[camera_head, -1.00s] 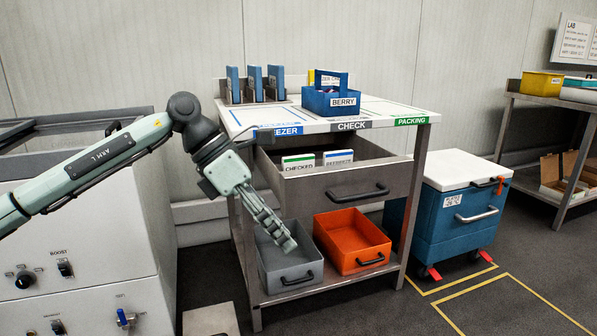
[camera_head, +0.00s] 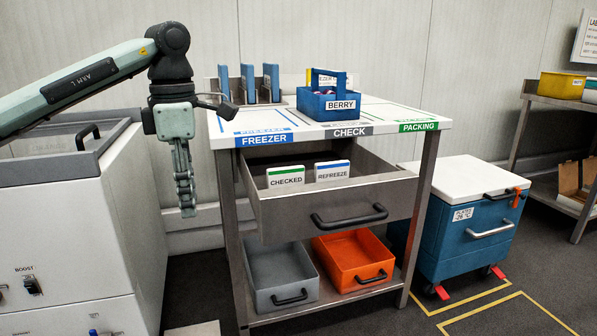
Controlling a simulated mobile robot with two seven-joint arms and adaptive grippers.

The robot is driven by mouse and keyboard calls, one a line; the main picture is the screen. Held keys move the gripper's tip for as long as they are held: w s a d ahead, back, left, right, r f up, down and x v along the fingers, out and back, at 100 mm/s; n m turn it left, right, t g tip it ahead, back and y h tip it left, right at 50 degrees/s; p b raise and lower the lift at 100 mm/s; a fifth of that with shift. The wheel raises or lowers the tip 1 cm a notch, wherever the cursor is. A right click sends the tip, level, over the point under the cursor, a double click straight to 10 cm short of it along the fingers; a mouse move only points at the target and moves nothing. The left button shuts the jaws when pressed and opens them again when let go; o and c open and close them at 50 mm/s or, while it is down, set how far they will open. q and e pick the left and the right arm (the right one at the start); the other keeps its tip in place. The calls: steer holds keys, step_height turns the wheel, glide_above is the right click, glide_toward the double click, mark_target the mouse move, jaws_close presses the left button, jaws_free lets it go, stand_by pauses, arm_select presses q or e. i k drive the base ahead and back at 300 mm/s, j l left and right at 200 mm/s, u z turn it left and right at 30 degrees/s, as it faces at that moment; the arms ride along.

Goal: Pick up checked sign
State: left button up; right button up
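The checked sign (camera_head: 286,177) is a white plate with a green top stripe and the word CHECKED. It stands upright in the pulled-out drawer (camera_head: 335,199) of the workbench, at the left. My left gripper (camera_head: 187,207) points down to the left of the drawer, apart from the sign. Its fingers look narrow and side-on, so I cannot tell whether they are open; nothing shows in them. My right gripper is not in view.
The refreeze sign (camera_head: 332,171) stands right of the checked sign. The blue BERRY basket (camera_head: 341,104) is on the bench top. A grey bin (camera_head: 281,280) and an orange bin (camera_head: 354,261) are below. A blue cooler (camera_head: 467,234) is at right.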

mark_target(284, 177)
steer(key=i+l, duration=0.8)
steer(key=i, duration=0.1)
